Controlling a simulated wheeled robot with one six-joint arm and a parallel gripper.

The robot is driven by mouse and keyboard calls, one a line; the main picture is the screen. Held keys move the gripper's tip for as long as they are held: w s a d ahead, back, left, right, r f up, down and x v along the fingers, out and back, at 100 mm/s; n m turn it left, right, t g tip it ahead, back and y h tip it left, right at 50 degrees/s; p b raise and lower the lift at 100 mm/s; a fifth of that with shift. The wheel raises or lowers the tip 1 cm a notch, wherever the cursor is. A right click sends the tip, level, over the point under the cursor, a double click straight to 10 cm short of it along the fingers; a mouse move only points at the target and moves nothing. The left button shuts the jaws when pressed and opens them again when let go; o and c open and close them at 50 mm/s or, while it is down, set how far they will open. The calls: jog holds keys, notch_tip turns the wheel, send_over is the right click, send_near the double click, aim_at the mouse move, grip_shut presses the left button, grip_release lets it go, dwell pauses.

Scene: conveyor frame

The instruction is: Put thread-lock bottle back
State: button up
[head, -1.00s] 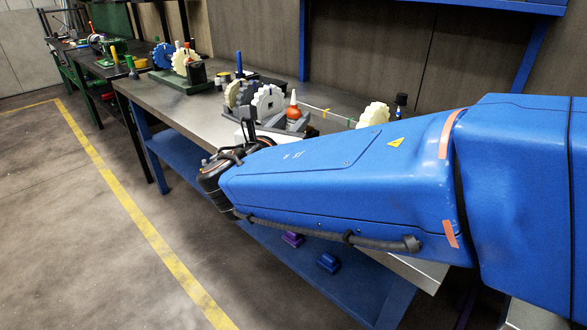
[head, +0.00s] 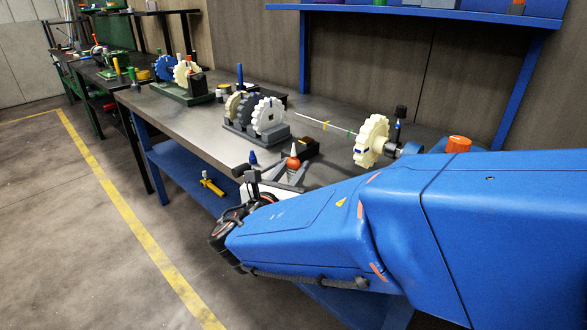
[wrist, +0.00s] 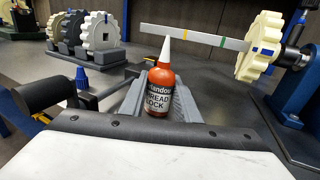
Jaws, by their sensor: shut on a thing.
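The thread-lock bottle (wrist: 160,90) is orange-red with a white pointed nozzle and a dark label, and stands roughly upright in the wrist view. In the head view only its upper part (head: 294,162) shows. My gripper (wrist: 155,102) has grey ridged fingers, one on each side of the bottle, and is shut on it. In the head view my gripper (head: 284,176) is near the front edge of the steel bench (head: 190,122), partly hidden by my arm. The bottle's base is hidden, and I cannot tell its height over the bench.
A stand with grey and cream gears (head: 262,117) is on the bench behind the bottle. A cream gear (head: 371,141) on a spindle stands to the right. A blue-capped item (wrist: 82,80) is left of my gripper. A yellow tool (head: 211,186) lies on the lower shelf.

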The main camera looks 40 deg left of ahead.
jog(key=shift+f, duration=0.1)
jog(key=o, duration=1)
jog(key=shift+o, duration=0.2)
jog(key=v, duration=1.2)
jog(key=shift+d, duration=0.1)
